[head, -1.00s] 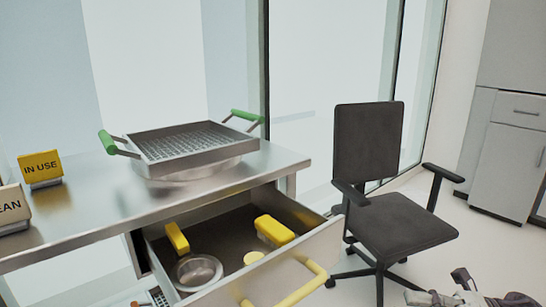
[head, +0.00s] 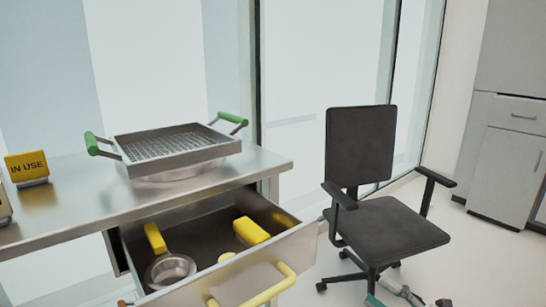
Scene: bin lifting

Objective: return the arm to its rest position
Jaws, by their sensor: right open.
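My right gripper (head: 408,294) shows only in part at the bottom edge of the head view, in front of the chair's base. It is open and I see nothing between its fingers. It is apart from the open drawer (head: 303,245), to the right of the drawer's yellow handle (head: 268,290). Most of my right arm is below the picture. My left gripper is not in view.
A metal basket (head: 178,148) with green handles stands on the steel table (head: 75,205). The drawer holds a round pan (head: 170,268) and a yellow-topped item (head: 251,230). A black office chair (head: 385,230) stands at the right, before grey cabinets (head: 505,170).

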